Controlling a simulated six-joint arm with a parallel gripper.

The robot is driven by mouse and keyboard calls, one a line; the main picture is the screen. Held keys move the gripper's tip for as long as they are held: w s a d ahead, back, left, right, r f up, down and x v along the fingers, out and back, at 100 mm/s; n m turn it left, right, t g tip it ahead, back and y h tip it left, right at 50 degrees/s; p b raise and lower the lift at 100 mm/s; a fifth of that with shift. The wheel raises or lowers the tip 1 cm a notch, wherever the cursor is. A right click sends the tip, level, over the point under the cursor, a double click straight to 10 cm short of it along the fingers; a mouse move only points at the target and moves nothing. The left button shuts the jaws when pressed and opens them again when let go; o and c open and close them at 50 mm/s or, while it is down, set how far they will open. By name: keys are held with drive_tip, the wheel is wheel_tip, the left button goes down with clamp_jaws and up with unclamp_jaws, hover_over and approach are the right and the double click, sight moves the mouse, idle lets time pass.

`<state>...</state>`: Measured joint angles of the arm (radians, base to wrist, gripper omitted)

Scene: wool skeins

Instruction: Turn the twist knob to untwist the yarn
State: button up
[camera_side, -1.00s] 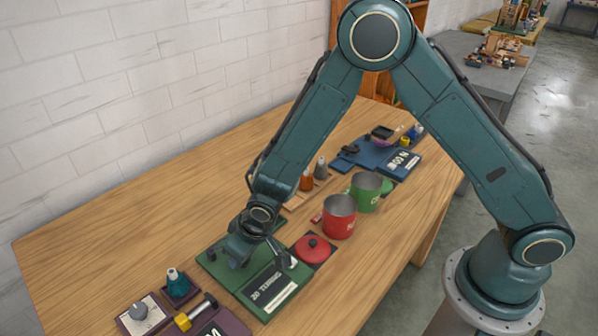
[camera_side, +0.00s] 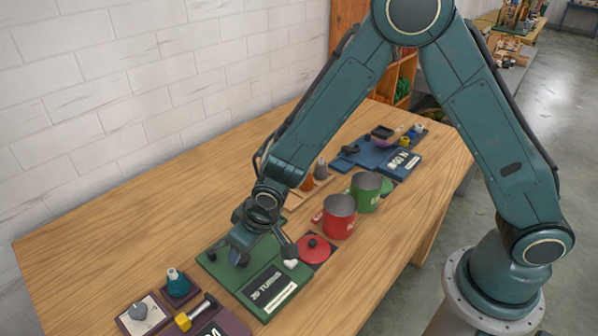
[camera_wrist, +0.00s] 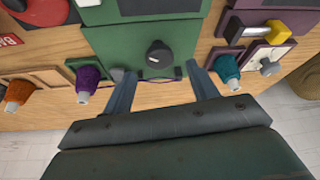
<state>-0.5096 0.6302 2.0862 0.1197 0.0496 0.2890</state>
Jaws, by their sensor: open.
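A dark round knob (camera_wrist: 159,53) stands on a green board (camera_wrist: 180,20) in the wrist view. My gripper (camera_wrist: 161,72) is open, with one finger to each side of the knob and apart from it. In the side view the gripper (camera_side: 264,252) hangs over the green board (camera_side: 212,262), which bears a "20 TURNS" label (camera_side: 270,287). The gripper hides much of the board there, so I cannot clearly make out the knob. I see no yarn held.
A red pot (camera_side: 340,222), a green pot (camera_side: 366,195) and a red lid (camera_side: 313,248) sit to the right. A purple board with a yellow-ended handle (camera_side: 183,321), a grey knob (camera_side: 138,310) and a teal cone (camera_side: 177,286) are at front left. The table's back left is clear.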

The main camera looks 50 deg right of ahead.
drive_tip(key=v, duration=0.9)
drive_tip(key=shift+r, duration=0.4)
drive_tip(key=shift+s+d, duration=0.1)
drive_tip(key=shift+d, duration=0.05)
drive_tip(key=s+d+r+m, duration=0.1)
drive_tip(key=s+d+r, duration=0.7)
drive_tip(key=d+r, duration=0.45)
drive_tip(key=s+d+r, duration=0.2)
drive_tip(key=s+d, duration=0.1)
drive_tip(key=s, duration=0.3)
drive_tip(key=s+d+r+m+t, duration=0.1)
drive_tip(key=s+d+r, duration=0.1)
drive_tip(key=s, duration=0.5)
drive_tip(key=shift+d+r+h, duration=0.35)
drive_tip(key=shift+d+h, duration=0.05)
drive_tip(key=shift+d, duration=0.45)
